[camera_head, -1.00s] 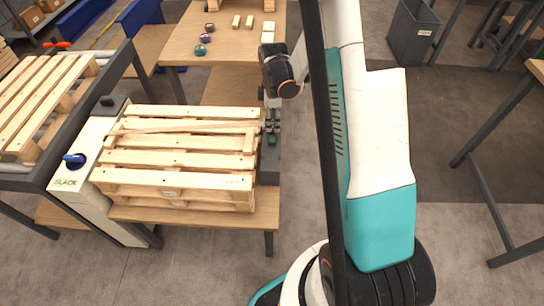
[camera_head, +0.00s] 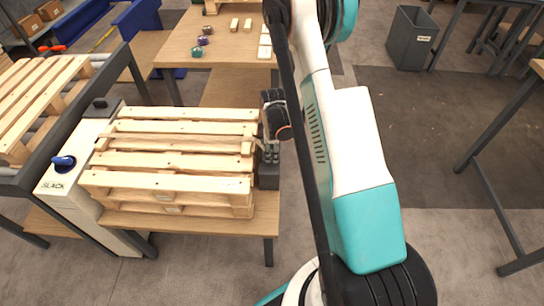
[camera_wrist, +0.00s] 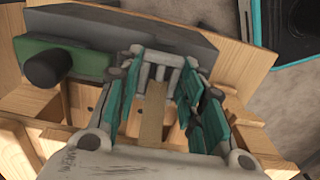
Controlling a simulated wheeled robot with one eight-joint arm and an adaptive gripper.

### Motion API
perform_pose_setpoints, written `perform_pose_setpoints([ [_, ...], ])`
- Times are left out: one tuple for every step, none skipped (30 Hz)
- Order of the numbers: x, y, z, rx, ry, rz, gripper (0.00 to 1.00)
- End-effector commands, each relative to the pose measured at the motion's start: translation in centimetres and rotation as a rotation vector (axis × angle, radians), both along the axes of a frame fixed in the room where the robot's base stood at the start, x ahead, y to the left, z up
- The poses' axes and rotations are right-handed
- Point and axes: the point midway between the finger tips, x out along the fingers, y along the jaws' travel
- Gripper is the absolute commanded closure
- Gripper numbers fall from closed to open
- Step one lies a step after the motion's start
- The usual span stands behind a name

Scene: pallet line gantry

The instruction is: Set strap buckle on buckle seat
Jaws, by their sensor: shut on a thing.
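My gripper (camera_wrist: 163,88) has its teal-padded fingers shut on the grey strap buckle (camera_wrist: 163,72), a slotted frame with a tan strap (camera_wrist: 152,112) running back under my wrist. In the head view my gripper (camera_head: 268,148) is at the right edge of the wooden pallet (camera_head: 165,185). A dark grey block (camera_head: 268,177) stands beside the pallet, directly below my gripper. In the wrist view this block (camera_wrist: 130,30) carries a green plate (camera_wrist: 92,62) to the left of the buckle. I cannot tell whether the buckle touches the block. My gripper hides the block's top in the head view.
A grey-white cabinet marked SLACK (camera_head: 78,165) with a blue knob is left of the pallet. A roller frame with another pallet (camera_head: 38,100) is further left. Behind is a table (camera_head: 215,60) with small coloured items. A grey bin (camera_head: 410,38) stands at the back right.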

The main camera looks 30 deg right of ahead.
Motion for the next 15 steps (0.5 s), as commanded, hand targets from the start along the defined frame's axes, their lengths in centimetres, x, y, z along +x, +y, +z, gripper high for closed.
perform_pose_setpoints([
  [0.01,-0.01,-1.13,0.0,0.0,0.0,0.89],
  [0.03,-0.01,-1.49,0.0,0.0,0.0,0.89],
  [0.03,-0.01,-1.78,0.0,0.0,0.0,0.89],
  [0.02,0.0,-1.87,0.0,0.0,0.0,0.89],
  [0.02,-0.01,-1.88,0.0,0.0,0.0,0.89],
  [0.01,0.0,-1.81,0.0,0.0,0.0,0.89],
  [0.0,0.0,-1.76,0.0,0.0,0.0,0.89],
  [0.0,0.0,-1.74,0.0,0.0,0.0,0.89],
  [0.0,0.0,-1.73,0.0,0.0,0.0,0.89],
  [0.0,0.0,-1.72,0.0,0.0,0.0,0.89],
  [0.0,0.0,-1.73,0.0,0.0,0.0,0.89],
  [0.0,0.0,-1.78,0.0,0.0,0.0,0.89],
  [0.0,0.0,-1.85,0.0,0.0,0.0,0.89],
  [0.0,0.0,-1.94,0.0,0.0,0.0,0.89],
  [0.0,0.0,-2.05,0.0,0.0,0.0,0.89],
])
